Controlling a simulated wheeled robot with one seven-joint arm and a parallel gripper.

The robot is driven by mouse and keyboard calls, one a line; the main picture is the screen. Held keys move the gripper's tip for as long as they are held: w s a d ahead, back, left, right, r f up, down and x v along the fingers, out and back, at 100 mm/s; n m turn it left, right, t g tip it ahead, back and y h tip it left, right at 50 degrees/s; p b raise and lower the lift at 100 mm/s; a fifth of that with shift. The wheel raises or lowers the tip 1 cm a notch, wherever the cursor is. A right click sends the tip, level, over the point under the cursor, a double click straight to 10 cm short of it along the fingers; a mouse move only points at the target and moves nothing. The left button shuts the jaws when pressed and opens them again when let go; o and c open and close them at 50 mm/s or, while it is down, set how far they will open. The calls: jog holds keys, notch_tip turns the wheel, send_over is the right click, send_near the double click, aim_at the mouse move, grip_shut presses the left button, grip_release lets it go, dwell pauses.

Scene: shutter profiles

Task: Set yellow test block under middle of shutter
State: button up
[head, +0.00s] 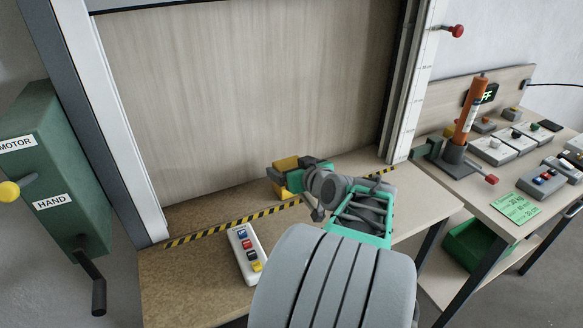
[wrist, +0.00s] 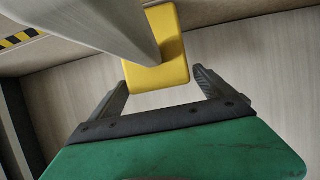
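The yellow test block (head: 286,164) is on the sill behind the striped line, in front of the pale wood panel, roughly mid-opening. My gripper (head: 297,180) is at the block and hides part of it. In the wrist view the block (wrist: 172,68) lies just past and between the fingertips of my gripper (wrist: 160,82). The fingers are apart, with a narrow gap at the block's right side. Contact on the left is unclear. A grey shape covers part of the block there. A dark edge, perhaps the shutter's bottom, crosses the top of the head view.
A button box (head: 247,254) lies on the sill front. A green MOTOR/HAND box (head: 50,170) with a crank stands left. The right bench holds an orange-handled device (head: 467,112), several switch boxes and a green note (head: 515,207). A black-yellow stripe (head: 230,221) runs along the sill.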

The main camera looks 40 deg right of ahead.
jog(key=shift+r, duration=0.1)
jog(key=shift+r+p, duration=0.3)
jog(key=shift+p, duration=0.15)
notch_tip(320, 180, up, 4)
jog(key=b, duration=0.2)
send_over(312, 201)
jog(key=w, duration=0.1)
jog(key=shift+d+f, duration=0.1)
jog(key=shift+d, duration=0.15)
jog(key=shift+s+a+r, duration=0.2)
jog(key=shift+s+a, duration=0.05)
jog(key=shift+s, duration=0.2)
